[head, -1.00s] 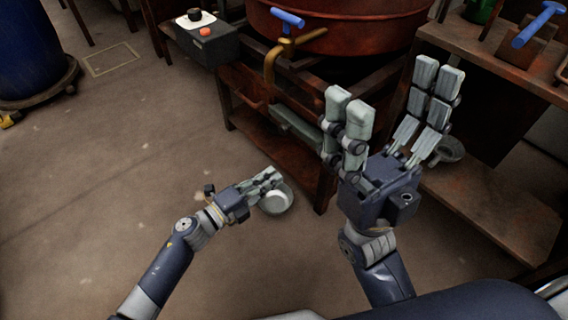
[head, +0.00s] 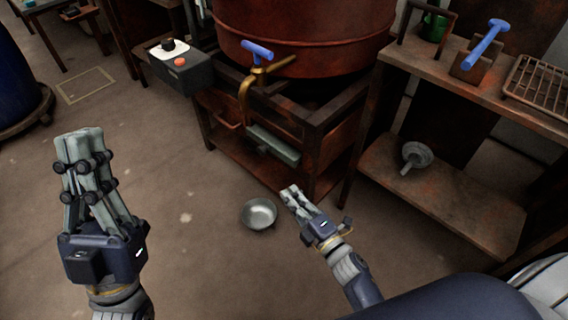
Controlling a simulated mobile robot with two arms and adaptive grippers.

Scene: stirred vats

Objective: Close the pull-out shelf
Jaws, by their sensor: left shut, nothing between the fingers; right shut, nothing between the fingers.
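A rusty brown lower shelf (head: 450,205) extends under the bench at right, with a grey funnel (head: 416,155) on it. I cannot tell from this view how far it is pulled out. A grey-green bar (head: 273,146) sits across the front of the vat stand below the tap. My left gripper (head: 80,140) is shut and empty, raised at the left, well away from stand and shelf. My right gripper (head: 289,194) is shut and empty, low in front of the stand, just right of the metal bowl and left of the shelf.
The metal bowl (head: 258,213) appears on the floor. A red-brown vat (head: 310,35) with a blue-handled brass tap (head: 246,95) stands behind. A control box (head: 180,68) is at its left. A wire rack (head: 540,88) lies on the bench top.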

